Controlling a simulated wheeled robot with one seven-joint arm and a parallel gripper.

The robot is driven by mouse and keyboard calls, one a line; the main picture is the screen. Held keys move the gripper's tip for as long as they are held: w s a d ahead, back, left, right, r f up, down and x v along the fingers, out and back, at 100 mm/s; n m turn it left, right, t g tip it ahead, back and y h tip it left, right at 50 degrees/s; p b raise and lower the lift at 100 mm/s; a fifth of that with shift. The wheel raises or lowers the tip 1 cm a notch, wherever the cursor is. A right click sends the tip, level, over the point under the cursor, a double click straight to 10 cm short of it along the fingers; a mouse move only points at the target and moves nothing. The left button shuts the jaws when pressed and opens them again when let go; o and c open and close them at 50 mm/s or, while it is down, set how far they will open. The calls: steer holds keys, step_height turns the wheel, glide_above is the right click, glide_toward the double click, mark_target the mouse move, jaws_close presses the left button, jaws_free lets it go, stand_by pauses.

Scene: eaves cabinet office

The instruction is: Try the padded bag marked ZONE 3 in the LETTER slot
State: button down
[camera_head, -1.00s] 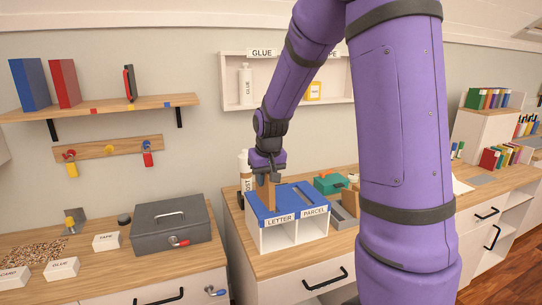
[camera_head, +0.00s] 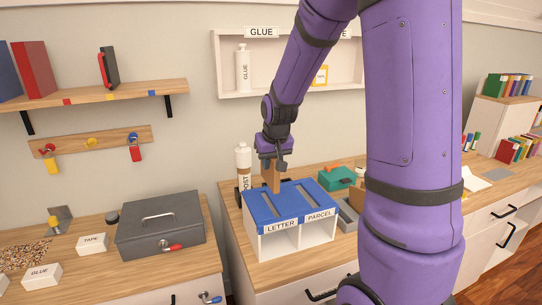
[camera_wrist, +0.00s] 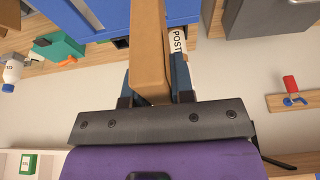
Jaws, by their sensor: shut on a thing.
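My gripper (camera_head: 272,160) is shut on a brown padded bag (camera_head: 273,179), which hangs upright on edge below it. The bag also shows between the fingers in the wrist view (camera_wrist: 151,50); no ZONE 3 marking is readable. A white box with a blue top (camera_head: 310,199) has two slots, marked LETTER (camera_head: 281,225) and PARCEL (camera_head: 319,215). The bag's lower end is at the back of the blue top, near the far end of the LETTER slot (camera_head: 266,207). The slot's front part is uncovered. I cannot tell whether the bag touches the top.
A white POST bottle (camera_head: 243,165) stands just behind the box at left. A grey cash box (camera_head: 160,225) is on the left counter. A teal object (camera_head: 337,179) and a grey tray (camera_head: 348,217) are at the box's right.

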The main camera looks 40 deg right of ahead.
mark_target(271, 182)
steer(key=shift+f, duration=3.2)
steer(key=shift+f, duration=0.4)
